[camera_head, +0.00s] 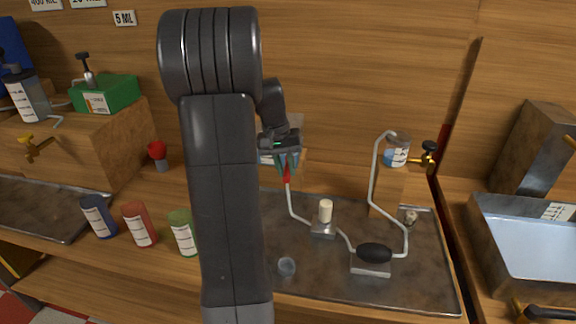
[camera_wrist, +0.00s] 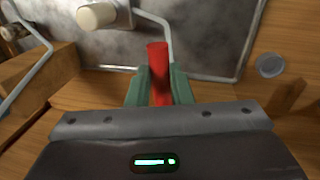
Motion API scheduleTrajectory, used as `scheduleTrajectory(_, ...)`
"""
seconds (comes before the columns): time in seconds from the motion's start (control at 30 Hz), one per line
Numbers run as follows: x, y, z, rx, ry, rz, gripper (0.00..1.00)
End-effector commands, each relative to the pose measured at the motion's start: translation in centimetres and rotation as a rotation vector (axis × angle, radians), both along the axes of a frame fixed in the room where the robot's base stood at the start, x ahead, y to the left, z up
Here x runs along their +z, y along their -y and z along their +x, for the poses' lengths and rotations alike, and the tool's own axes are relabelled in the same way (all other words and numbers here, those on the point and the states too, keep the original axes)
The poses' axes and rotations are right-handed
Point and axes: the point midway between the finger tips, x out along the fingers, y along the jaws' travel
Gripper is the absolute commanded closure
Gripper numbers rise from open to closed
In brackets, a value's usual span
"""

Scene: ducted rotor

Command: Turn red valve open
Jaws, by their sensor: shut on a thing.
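A red piece (camera_head: 287,172), which looks like the red valve's handle, sits at the upper end of a thin pale pipe (camera_head: 291,205). My gripper (camera_head: 286,163) is above the metal plate with its green fingers closed on either side of this piece. In the wrist view the red piece (camera_wrist: 158,62) stands out as a smooth bar between the fingertips (camera_wrist: 159,85). The valve body below it cannot be made out, and how far it is turned cannot be told.
A white knob (camera_head: 326,210) and a black oval knob (camera_head: 374,253) stand along the pipe on the dark metal plate (camera_head: 330,284). A jar with blue liquid (camera_head: 396,156) is at the right. A red knob (camera_head: 157,149) and several labelled bottles (camera_head: 139,226) stand left of my arm.

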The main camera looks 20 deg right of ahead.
Motion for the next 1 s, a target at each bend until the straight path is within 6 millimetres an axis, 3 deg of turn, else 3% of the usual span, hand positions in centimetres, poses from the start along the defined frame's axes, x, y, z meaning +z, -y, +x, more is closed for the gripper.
scheduleTrajectory(0.47,0.1,-0.1,0.1,-0.013,0.004,0.000,1.00)
scheduleTrajectory(0.5,0.1,-0.1,0.1,-0.013,0.004,0.000,0.73)
scheduleTrajectory(0.57,0.1,-0.1,0.1,-0.012,0.003,0.000,0.61)
scheduleTrajectory(0.87,0.1,-0.1,0.1,-0.012,0.001,0.000,0.59)
scheduleTrajectory(1.0,1.1,-0.3,0.2,-0.011,0.003,-0.001,0.59)
